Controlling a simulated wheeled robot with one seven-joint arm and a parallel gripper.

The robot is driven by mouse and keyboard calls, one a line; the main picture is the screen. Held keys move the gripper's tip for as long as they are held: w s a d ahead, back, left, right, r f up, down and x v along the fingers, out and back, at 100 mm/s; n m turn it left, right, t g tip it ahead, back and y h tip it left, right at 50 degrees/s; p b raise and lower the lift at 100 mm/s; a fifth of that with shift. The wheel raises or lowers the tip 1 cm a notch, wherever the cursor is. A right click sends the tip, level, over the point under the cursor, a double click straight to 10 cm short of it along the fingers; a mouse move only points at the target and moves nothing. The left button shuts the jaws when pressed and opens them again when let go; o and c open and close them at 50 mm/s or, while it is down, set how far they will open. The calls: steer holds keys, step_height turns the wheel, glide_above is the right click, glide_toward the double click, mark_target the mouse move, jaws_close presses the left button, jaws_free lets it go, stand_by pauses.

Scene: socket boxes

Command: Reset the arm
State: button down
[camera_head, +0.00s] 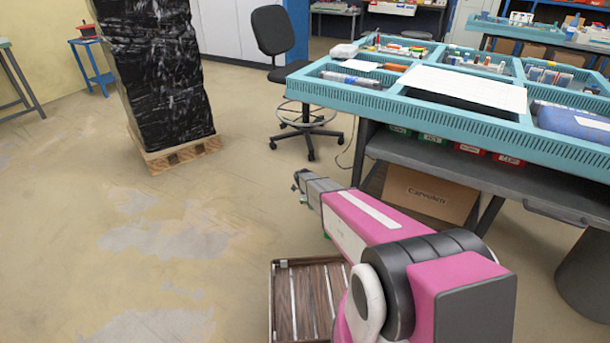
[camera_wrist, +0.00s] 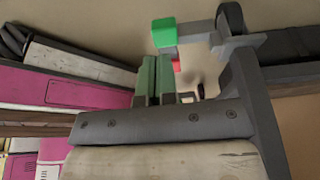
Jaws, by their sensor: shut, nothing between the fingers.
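My arm reaches forward from the lower right of the head view, its pink and grey links folded low beside the workbench. My gripper (camera_head: 299,187) is at the far end of the arm, small and partly hidden by the grey wrist, over open floor left of the bench. In the wrist view, my gripper (camera_wrist: 155,62) shows as two greenish bars side by side, close together beyond a grey plate. I see nothing held between them.
A workbench with turquoise trays (camera_head: 440,112) stands close on the right, with a cardboard box (camera_head: 428,194) beneath. A slatted wooden tray (camera_head: 285,300) lies beside my arm. A black chair (camera_head: 272,30) and a wrapped pallet stack (camera_head: 165,75) stand behind. The left floor is clear.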

steer(key=s+d+r+n+t+y, duration=0.1)
steer(key=s+d+r+n, duration=0.1)
steer(key=s+r+n, duration=1)
steer(key=s+d+r+n+t+y, duration=0.1)
steer(key=s+d+r+n+y, duration=0.1)
steer(key=s+r+n, duration=1.1)
steer(key=s+d+r, duration=0.1)
steer(key=s+r, duration=0.2)
steer(key=r, duration=0.3)
steer(key=shift+s, duration=0.35)
steer(key=shift+d, duration=0.2)
